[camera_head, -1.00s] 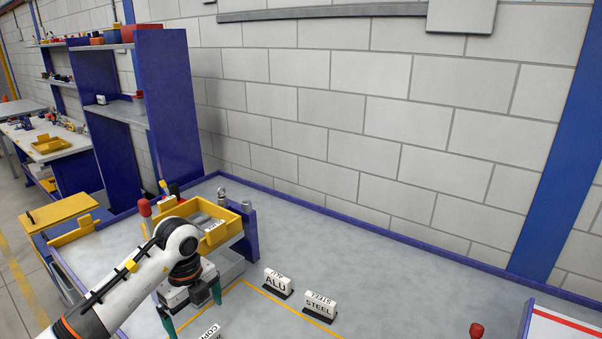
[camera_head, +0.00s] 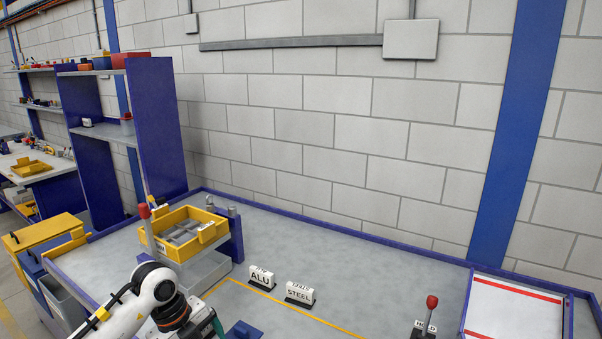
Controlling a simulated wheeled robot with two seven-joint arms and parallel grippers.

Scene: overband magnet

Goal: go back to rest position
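My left arm comes in from the lower left. Its gripper (camera_head: 218,326) is at the bottom edge, in front of the grey bin under the yellow tray. One teal finger shows and the rest is cut off or hidden, so I cannot tell its opening. My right gripper is out of view. The yellow tray (camera_head: 153,243) with grey contents stands raised at the left of the grey table (camera_head: 350,262). The ALU sign (camera_head: 261,279) and STEEL sign (camera_head: 299,293) stand upright on the table, apart from my gripper.
A red-knobbed lever (camera_head: 431,303) stands at the right, beside a white panel with red stripes (camera_head: 513,318). A dark blue piece (camera_head: 243,331) shows at the bottom edge. Blue shelving (camera_head: 160,130) rises at the back left. The table's middle is clear.

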